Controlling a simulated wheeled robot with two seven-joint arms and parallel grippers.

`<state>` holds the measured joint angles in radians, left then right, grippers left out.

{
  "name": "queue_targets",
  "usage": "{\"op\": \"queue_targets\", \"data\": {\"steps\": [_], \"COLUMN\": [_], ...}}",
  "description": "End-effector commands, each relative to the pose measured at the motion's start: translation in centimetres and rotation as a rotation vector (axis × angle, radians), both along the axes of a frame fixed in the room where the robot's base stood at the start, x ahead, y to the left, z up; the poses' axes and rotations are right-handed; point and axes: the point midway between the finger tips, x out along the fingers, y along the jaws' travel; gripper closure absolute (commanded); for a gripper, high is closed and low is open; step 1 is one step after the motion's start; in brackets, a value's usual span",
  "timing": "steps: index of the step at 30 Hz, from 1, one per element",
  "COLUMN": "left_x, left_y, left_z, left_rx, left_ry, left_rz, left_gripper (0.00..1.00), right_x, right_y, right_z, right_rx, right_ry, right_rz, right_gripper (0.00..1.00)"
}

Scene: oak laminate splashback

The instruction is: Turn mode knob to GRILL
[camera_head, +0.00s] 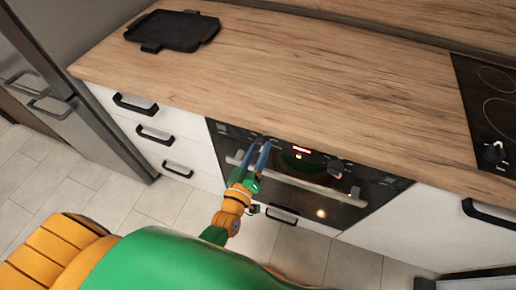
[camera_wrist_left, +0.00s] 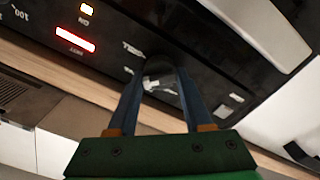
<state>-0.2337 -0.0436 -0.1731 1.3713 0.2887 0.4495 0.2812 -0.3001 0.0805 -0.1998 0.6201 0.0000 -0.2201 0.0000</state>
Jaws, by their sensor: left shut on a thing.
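The mode knob (camera_wrist_left: 160,72) is a dark round knob on the black oven control panel (camera_wrist_left: 110,55). My left gripper (camera_head: 263,146) reaches the left part of the oven front with its two blue fingers. In the left wrist view its fingers (camera_wrist_left: 158,78) stand on either side of the knob and are shut on it. White markings (camera_wrist_left: 132,48) surround the knob, upside down and too blurred to read surely. The fingers hide part of the knob, so I cannot tell its setting. My right gripper is not in view.
A second knob (camera_head: 335,167) sits further right on the panel, past a lit red display (camera_head: 301,151). The oven handle (camera_head: 305,183) runs below. A black tray (camera_head: 172,31) lies on the wooden worktop (camera_head: 300,70). A hob (camera_head: 490,95) is at right.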

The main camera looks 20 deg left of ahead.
Motion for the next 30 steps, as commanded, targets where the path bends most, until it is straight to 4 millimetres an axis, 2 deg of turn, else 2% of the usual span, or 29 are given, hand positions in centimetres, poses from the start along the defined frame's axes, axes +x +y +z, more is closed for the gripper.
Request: {"op": "queue_targets", "data": {"steps": [18, 30], "left_x": [0.0, 0.0], "left_y": [-0.1, -0.2], "left_z": [0.1, 0.1], "left_rx": [0.576, 0.863], "left_ry": [-0.019, -0.030], "left_rz": [0.001, 0.002], "left_gripper": [1.00, 1.00], "right_x": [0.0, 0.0], "right_y": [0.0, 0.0], "right_z": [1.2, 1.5], "right_rx": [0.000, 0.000], "right_ry": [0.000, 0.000], "right_rz": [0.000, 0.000], "right_gripper": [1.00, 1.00]}}
